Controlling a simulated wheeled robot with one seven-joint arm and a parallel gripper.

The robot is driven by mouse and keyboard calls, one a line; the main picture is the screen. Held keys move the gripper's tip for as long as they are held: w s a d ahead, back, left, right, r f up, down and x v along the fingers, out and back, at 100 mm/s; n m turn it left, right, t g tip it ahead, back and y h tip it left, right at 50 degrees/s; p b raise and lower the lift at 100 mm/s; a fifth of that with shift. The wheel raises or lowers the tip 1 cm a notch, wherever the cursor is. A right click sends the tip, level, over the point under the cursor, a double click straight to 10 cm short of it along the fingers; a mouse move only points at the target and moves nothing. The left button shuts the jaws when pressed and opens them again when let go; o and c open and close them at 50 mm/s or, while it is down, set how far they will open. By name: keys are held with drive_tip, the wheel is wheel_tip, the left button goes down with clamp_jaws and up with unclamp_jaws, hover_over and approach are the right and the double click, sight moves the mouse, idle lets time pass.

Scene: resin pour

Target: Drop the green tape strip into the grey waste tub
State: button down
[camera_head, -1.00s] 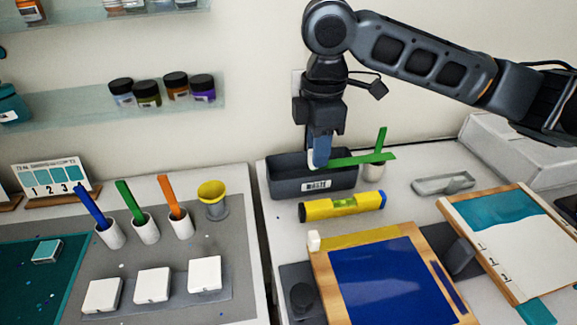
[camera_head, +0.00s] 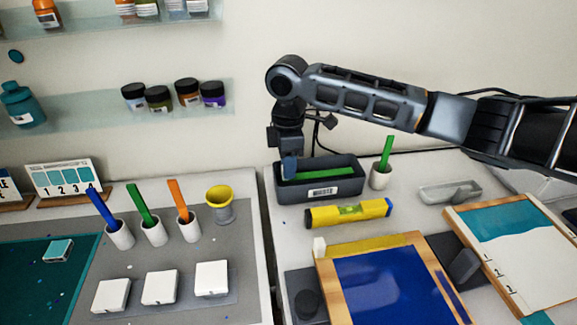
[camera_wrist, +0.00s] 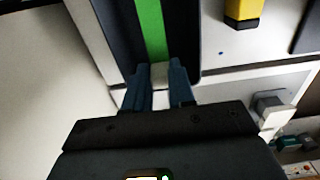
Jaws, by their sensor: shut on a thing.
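The green tape strip (camera_head: 326,173) lies lengthwise within the grey waste tub (camera_head: 348,187), below its rim, in the head view. The wrist view shows the strip (camera_wrist: 151,28) running away from my fingers between the dark walls of the tub (camera_wrist: 187,40). My gripper (camera_head: 290,170) is at the tub's left end, pointing down. In the wrist view my gripper (camera_wrist: 160,75) is shut on the pale end of the strip. Whether the strip touches the tub's floor cannot be told.
A yellow level (camera_head: 348,212) lies just in front of the tub. A white cup (camera_head: 380,179) with a green stick stands close at its right. A wood-framed blue panel (camera_head: 390,285) lies nearer. Cups with coloured sticks stand on the left table.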

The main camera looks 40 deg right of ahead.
drive_tip(key=shift+f, duration=0.65)
drive_tip(key=shift+f, duration=0.4)
drive_tip(key=shift+f, duration=0.2)
drive_tip(key=c, duration=0.9)
unclamp_jaws()
drive_tip(key=shift+c, duration=0.2)
drive_tip(key=shift+r, duration=0.1)
wheel_tip(320, 180, up, 13)
drive_tip(key=b, duration=0.1)
